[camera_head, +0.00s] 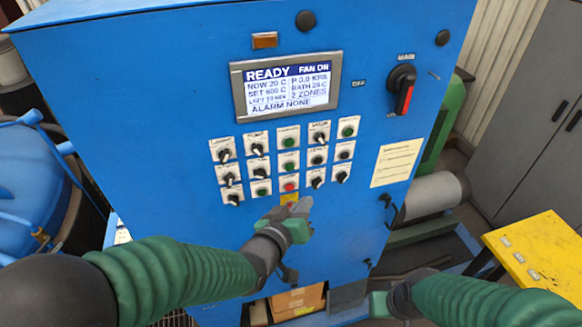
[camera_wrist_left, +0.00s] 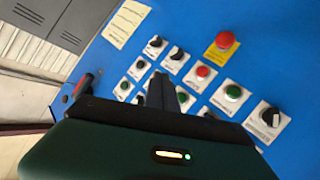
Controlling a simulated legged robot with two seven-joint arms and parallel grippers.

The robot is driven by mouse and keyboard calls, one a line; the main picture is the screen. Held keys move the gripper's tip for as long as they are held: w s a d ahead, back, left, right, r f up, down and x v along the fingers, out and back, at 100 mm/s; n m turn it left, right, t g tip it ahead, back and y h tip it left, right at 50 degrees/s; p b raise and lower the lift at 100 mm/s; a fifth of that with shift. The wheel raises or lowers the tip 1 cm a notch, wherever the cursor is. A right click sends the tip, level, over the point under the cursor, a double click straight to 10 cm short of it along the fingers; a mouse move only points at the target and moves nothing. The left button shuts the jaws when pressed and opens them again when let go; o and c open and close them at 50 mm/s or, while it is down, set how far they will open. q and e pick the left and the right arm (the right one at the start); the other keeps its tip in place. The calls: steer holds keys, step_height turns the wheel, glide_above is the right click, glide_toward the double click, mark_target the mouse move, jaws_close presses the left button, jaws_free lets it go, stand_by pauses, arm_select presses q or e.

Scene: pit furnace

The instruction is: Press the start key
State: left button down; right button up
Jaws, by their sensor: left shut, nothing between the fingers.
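The blue control cabinet carries rows of keys and switches; the small labels are too blurred to tell which key is start. Green keys show in the head view, one in the top row (camera_head: 289,143) and one lower left (camera_head: 261,190). A red key (camera_head: 290,187) sits near them. The wrist view shows a green key (camera_wrist_left: 233,93), another green key (camera_wrist_left: 182,98) and a red key (camera_wrist_left: 203,71). My left gripper (camera_head: 303,205) is shut and empty, in front of the lower keys; its fingers (camera_wrist_left: 160,90) partly hide the panel. Contact cannot be told. My right gripper (camera_head: 378,303) is low at right.
A red mushroom button (camera_wrist_left: 225,40) on a yellow plate is close to the keys. Above them is a lit screen (camera_head: 287,88) reading READY. A red-and-black rotary switch (camera_head: 402,90) is at upper right. A yellow table (camera_head: 540,260) stands at right.

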mark_target(290, 167)
arm_select(q)
steer(key=w+a+p, duration=0.1)
steer(key=w+a, duration=0.2)
steer(key=w, duration=0.5)
steer(key=shift+a, duration=0.1)
steer(key=shift+w, duration=0.1)
stand_by(0.5)
steer(key=shift+p, duration=0.3)
stand_by(1.0)
steer(key=shift+w+a+r, duration=0.15)
steer(key=shift+w, duration=0.15)
